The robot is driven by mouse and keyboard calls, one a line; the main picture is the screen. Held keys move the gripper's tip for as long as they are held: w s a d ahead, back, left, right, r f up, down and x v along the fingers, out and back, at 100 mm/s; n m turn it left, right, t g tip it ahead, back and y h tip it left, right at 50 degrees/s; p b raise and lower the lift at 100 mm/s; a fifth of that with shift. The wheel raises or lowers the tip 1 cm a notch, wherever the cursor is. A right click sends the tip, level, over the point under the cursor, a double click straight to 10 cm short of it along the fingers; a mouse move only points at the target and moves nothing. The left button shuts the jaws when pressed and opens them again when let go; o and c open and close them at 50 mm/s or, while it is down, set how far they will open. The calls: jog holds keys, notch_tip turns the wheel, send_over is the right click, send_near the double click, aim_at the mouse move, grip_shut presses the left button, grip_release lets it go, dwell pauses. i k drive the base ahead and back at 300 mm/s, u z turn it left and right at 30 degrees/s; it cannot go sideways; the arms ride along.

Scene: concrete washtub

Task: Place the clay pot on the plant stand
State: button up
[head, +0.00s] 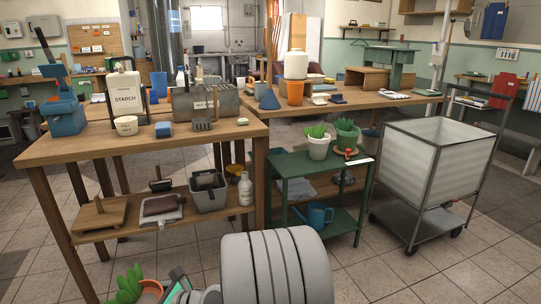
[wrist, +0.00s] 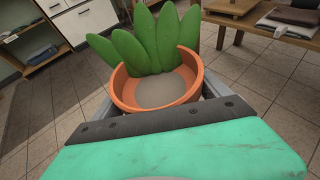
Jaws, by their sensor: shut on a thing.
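The clay pot (wrist: 158,92) is orange terracotta with grey soil and thick green leaves, and my gripper (wrist: 160,103) is shut on it in the wrist view. The pot also shows at the bottom left of the head view (head: 152,289), partly cut off by the frame edge. It looks tilted there, held out over the floor. The green plant stand (head: 285,167) stands right of centre in the head view, beyond my arm. The pot is well apart from the stand.
A wooden workbench (head: 90,147) with a starch box (head: 126,98) and tools is left of the stand. A wheeled cart (head: 432,160) stands to its right. A blue watering can (head: 318,215) is on the stand's lower shelf. The stand's front left top has some bare room.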

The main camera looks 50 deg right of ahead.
aim_at(286, 161)
jog(key=z, duration=0.15)
jog(key=i, duration=0.85)
jog(key=z, duration=0.95)
jog(key=i, duration=0.5)
jog(key=z, duration=0.45)
